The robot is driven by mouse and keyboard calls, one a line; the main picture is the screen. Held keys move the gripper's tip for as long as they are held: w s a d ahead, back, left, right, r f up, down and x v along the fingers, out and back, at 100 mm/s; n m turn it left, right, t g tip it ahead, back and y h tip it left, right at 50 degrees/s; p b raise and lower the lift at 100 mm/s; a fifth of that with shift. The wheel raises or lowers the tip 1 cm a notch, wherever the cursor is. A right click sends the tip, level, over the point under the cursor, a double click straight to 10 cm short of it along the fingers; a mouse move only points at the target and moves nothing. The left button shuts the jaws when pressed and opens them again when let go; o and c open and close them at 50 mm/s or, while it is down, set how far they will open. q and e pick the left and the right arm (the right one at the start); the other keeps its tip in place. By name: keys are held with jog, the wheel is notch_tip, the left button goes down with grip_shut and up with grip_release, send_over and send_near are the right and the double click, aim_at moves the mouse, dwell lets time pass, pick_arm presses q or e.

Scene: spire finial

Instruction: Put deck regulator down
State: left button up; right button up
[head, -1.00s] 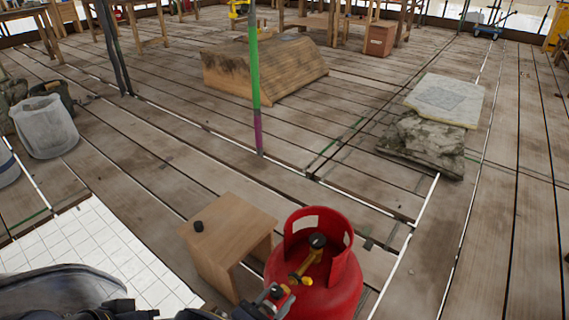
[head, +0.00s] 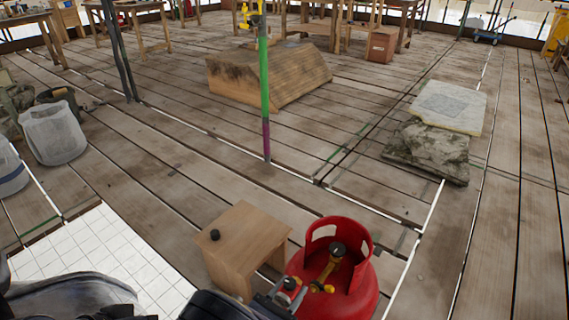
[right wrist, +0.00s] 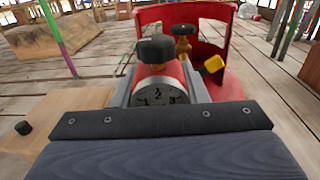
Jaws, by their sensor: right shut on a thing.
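My right gripper (head: 283,297) is shut on the regulator (right wrist: 160,86), which has a black knob, a red and white body and a round dial facing the wrist camera. In the head view the regulator (head: 290,284) is small and partly hidden by the gripper. It is held between the small wooden stool (head: 240,232) and the red gas cylinder (head: 350,292), overlapping the cylinder's near left side in the picture. I cannot tell whether it touches the cylinder. The cylinder has a collar and a brass valve with a dark knob (head: 338,249). My left gripper is not in view.
A small black cap (head: 215,235) sits on the stool top, whose remaining surface is bare. White tiles (head: 95,250) lie to the left. A green and purple pole (head: 265,110) stands beyond the stool. Open plank deck lies between the stool and the wooden ramp block (head: 270,75).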

jog(key=w+d+r+n+t+y+p, duration=0.1)
jog(key=d+r+n+y+p, duration=0.2)
jog(key=d+r+p, duration=0.6)
jog(key=w+d+r+n+t+y+p, duration=0.2)
jog(key=d+r+y+p, duration=0.5)
jog(key=r+p, duration=1)
jog(key=d+r+n, duration=0.1)
jog(key=d, duration=0.1)
jog(key=shift+w+d+n, duration=0.25)
jog(key=shift+d+n, duration=0.15)
